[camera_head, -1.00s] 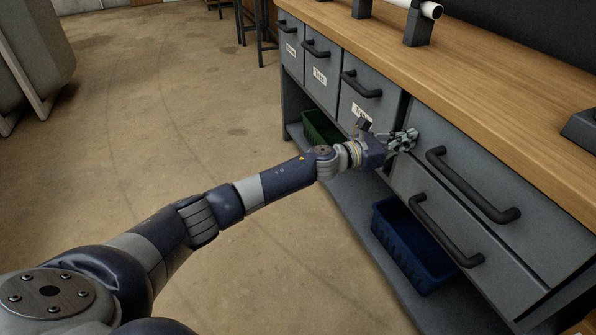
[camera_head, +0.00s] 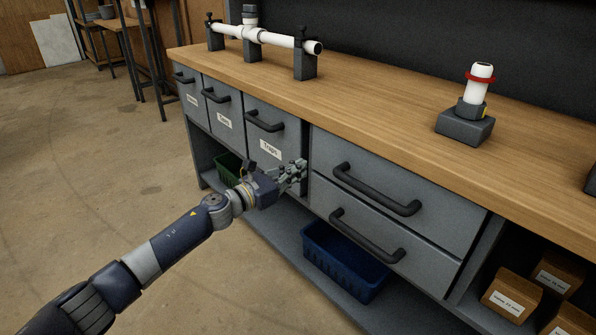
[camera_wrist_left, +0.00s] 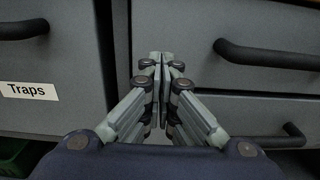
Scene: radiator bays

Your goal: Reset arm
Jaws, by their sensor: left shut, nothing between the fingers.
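My left arm (camera_head: 180,240) reaches in from the lower left of the head view. Its gripper (camera_head: 303,166) is shut and empty. It is in front of the bench's drawer fronts, close to the gap between the "Traps" drawer (camera_head: 262,130) and the wide upper drawer (camera_head: 400,175). In the left wrist view the two fingers (camera_wrist_left: 161,58) meet, with nothing between them. The "Traps" drawer (camera_wrist_left: 45,60) is to the left there and the wide drawers are to the right. I cannot tell whether the fingertips touch the front. My right gripper is not in view.
A blue bin (camera_head: 345,262) and a green bin (camera_head: 228,165) stand on the lower shelf. A white pipe (camera_head: 270,35) on stands and a white fitting on a dark base (camera_head: 466,122) are on the wooden benchtop (camera_head: 390,100). Labelled boxes (camera_head: 510,294) are at lower right. The floor at left is clear.

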